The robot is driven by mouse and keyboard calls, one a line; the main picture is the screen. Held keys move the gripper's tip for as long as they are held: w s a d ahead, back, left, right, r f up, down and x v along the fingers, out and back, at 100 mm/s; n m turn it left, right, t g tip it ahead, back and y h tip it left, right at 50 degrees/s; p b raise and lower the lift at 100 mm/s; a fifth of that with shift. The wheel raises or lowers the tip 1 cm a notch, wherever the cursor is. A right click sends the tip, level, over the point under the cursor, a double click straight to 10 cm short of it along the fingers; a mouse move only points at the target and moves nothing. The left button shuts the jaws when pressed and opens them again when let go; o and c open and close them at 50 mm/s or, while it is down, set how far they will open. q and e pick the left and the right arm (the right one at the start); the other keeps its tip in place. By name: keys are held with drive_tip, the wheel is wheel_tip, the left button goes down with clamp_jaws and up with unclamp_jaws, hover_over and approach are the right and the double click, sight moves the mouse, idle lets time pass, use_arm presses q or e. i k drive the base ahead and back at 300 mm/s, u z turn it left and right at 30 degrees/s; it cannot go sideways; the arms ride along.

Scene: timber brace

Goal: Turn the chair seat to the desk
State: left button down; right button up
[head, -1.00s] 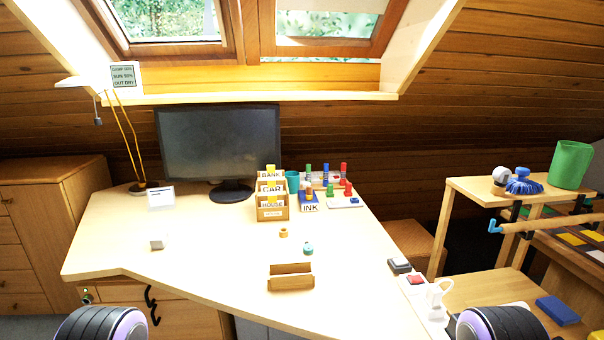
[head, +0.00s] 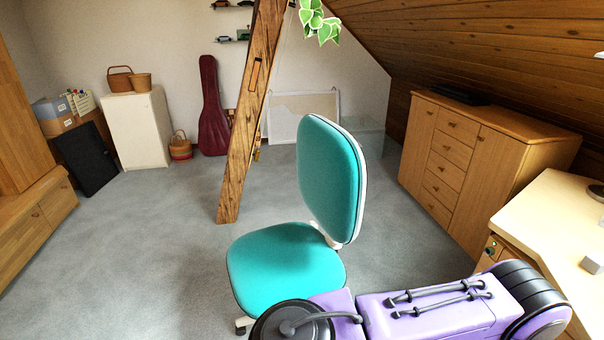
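The chair has a teal seat (head: 283,268) and a teal backrest (head: 330,180) with a white rear shell. Its backrest stands on the side toward the desk, and the open side of the seat faces left, away from the desk. The desk (head: 556,222) shows only in part at the right edge. My purple arm crosses the bottom of the view, in front of the seat's lower right. Neither gripper shows, and the chair's base is mostly hidden below the seat.
A slanted timber brace (head: 251,110) rises from the carpet behind the chair. A wooden cabinet (head: 478,150) stands at the right. A guitar case (head: 213,110), a white cabinet (head: 137,128) and a black panel (head: 87,160) are at the back. Grey carpet (head: 140,240) is open on the left.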

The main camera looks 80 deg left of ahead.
sight(268, 266)
drive_tip(key=u, duration=0.55)
drive_tip(key=k, duration=1.2)
drive_tip(key=u, duration=1.15)
drive_tip(key=i, duration=1.1)
drive_tip(key=u, duration=0.9)
drive_tip(key=i, duration=0.45)
drive_tip(key=z, duration=1.85)
drive_tip(key=k, duration=1.05)
drive_tip(key=u, duration=1.45)
